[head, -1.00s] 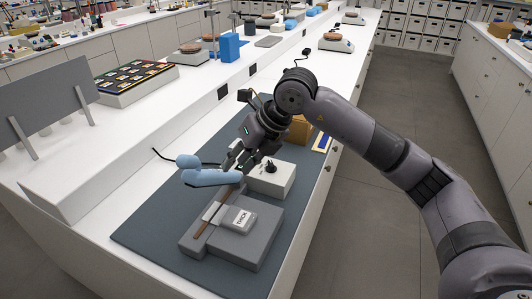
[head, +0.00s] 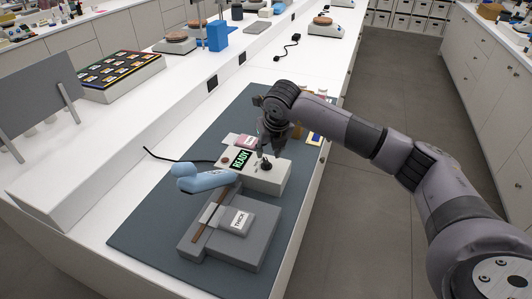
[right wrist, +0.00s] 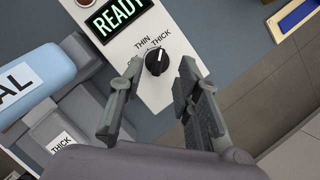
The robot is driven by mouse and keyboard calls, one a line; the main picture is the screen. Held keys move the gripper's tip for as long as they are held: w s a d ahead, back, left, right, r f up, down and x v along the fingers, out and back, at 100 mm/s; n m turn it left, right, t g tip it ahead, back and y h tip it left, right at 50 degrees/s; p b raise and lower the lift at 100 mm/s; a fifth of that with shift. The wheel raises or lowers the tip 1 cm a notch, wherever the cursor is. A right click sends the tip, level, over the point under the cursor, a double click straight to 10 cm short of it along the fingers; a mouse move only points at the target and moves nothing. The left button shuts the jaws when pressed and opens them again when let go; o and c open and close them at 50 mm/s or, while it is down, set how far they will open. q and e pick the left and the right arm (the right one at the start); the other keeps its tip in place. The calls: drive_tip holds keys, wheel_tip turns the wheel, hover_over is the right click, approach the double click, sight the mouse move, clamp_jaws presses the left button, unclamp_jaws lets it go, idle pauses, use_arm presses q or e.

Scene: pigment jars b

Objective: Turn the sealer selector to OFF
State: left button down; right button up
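The selector is a black knob (head: 266,164) on a white control box (head: 270,180); it also shows in the right wrist view (right wrist: 157,62). Labels THIN and THICK stand around it, and a third label is mostly hidden by a finger. The knob's small white mark seems to point towards THICK. A lit green READY display (right wrist: 118,14) sits on the box. My right gripper (right wrist: 161,68) is open, with its fingertips on either side of the knob in the wrist view; contact cannot be told. In the head view the right gripper (head: 270,140) is above the box. My left gripper is not in view.
The sealer's light-blue handle (head: 208,182) is beside the box. A pouch marked THICK (head: 236,220) lies on the grey sealer base (head: 262,240). A dark mat (head: 140,235) lies under them. A pink item (head: 244,140) is behind the box.

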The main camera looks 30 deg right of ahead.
sight(266, 159)
drive_tip(key=p+x, duration=0.1)
drive_tip(key=x, duration=0.4)
drive_tip(key=shift+s, duration=0.1)
drive_tip(key=shift+c, duration=0.6)
clamp_jaws()
